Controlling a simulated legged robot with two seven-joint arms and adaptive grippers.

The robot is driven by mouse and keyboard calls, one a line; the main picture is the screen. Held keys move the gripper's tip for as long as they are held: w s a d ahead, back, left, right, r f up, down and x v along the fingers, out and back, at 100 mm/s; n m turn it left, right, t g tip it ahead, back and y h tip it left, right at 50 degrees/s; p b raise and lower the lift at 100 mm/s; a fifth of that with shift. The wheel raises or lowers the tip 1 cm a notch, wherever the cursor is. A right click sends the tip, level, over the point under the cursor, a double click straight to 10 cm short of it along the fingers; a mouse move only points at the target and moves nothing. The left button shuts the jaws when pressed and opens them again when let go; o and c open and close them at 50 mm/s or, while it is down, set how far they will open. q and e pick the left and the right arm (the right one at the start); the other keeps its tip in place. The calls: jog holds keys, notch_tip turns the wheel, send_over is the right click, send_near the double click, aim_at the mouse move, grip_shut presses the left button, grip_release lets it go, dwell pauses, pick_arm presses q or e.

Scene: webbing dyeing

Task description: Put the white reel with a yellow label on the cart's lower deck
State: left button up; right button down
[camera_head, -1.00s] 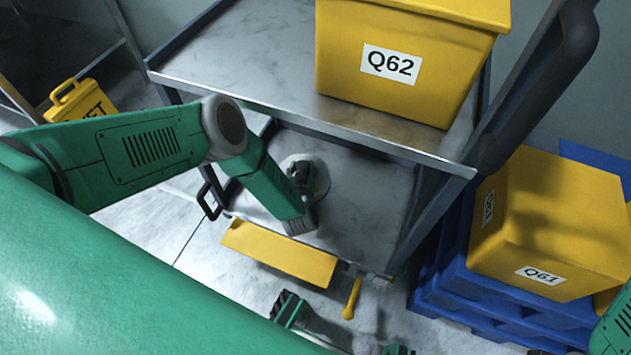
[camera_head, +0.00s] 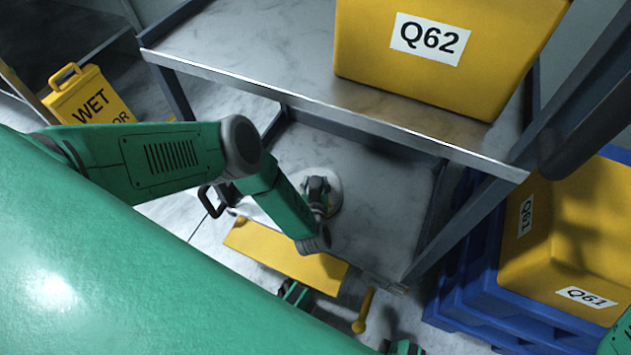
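The cart's lower deck (camera_head: 385,205) is a grey metal shelf under the upper deck. A round white reel (camera_head: 336,190) sits on or just above it; only part of its pale rim shows, and I cannot make out its label. My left gripper (camera_head: 321,202) is at the reel, over its middle, and hides most of it. The fingers are small and dark, so I cannot tell whether they grip it. My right gripper is not in view; only a bit of green arm shows at the lower right edge.
A yellow Q62 bin (camera_head: 440,55) stands on the cart's upper deck (camera_head: 250,60), above the lower deck. A yellow panel (camera_head: 285,257) lies along the cart's near side. A yellow Q61 bin (camera_head: 570,245) on a blue pallet (camera_head: 470,290) stands right. A wet-floor sign (camera_head: 88,98) stands left.

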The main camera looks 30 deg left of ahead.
pick_arm(q)
jog(key=o, duration=0.3)
jog(key=shift+a, duration=0.1)
jog(key=p+v, duration=0.5)
jog(key=v, duration=0.7)
jog(key=shift+s, duration=0.1)
